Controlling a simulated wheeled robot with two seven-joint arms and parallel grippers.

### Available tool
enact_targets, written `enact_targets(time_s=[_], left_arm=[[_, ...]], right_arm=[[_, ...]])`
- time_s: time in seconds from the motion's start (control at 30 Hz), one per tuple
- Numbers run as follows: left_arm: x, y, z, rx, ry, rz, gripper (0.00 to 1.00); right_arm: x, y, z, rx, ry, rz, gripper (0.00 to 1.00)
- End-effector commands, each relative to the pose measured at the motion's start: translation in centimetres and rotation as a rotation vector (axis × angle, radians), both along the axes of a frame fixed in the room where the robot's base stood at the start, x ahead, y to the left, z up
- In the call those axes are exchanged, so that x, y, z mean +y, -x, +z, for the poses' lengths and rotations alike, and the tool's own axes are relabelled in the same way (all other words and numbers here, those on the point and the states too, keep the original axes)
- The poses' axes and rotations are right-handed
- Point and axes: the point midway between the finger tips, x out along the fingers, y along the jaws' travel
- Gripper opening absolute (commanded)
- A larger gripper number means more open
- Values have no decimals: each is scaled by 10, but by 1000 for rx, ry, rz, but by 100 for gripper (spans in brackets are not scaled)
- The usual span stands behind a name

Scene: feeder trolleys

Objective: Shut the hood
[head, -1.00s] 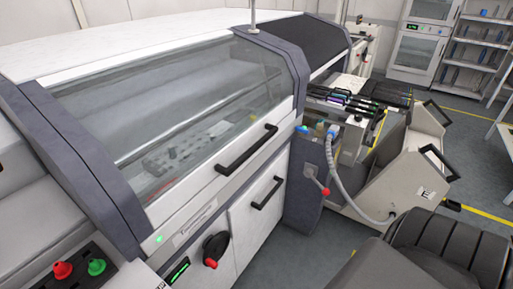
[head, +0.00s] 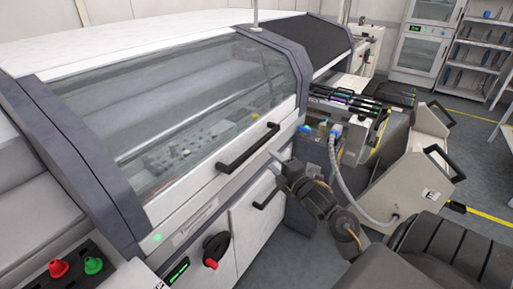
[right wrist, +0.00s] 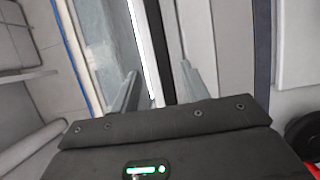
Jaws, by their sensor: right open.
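The hood (head: 190,100) is a clear window in a white and grey frame on the large machine. It looks lowered over the machine's front; I cannot tell whether a small gap is left. Its black bar handle (head: 247,148) runs along the lower front edge. My right gripper (head: 278,160) is just to the right of and below the handle's right end, open and empty. In the right wrist view its two fingers (right wrist: 157,88) stand apart, with a white edge and a dark strip showing beyond them. My left gripper is out of view.
A lower door with a second black handle (head: 266,197) and a dark rotary knob with a red tip (head: 215,250) are below the hood. A red button (head: 58,268) and a green button (head: 93,265) are at lower left. A feeder trolley (head: 410,185) stands at right.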

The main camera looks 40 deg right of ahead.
Motion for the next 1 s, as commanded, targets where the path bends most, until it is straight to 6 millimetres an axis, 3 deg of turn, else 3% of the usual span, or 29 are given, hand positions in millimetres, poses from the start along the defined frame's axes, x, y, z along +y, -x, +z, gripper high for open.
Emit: enact_targets(time_s=[0.17, 0.6, 1.0], left_arm=[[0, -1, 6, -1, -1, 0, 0], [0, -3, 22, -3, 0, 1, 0], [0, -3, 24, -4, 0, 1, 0]], right_arm=[[-2, -20, 2, -1, -4, 0, 45], [-10, -94, 0, 1, -6, -1, 45], [-10, -107, -1, 2, -4, 1, 45]])
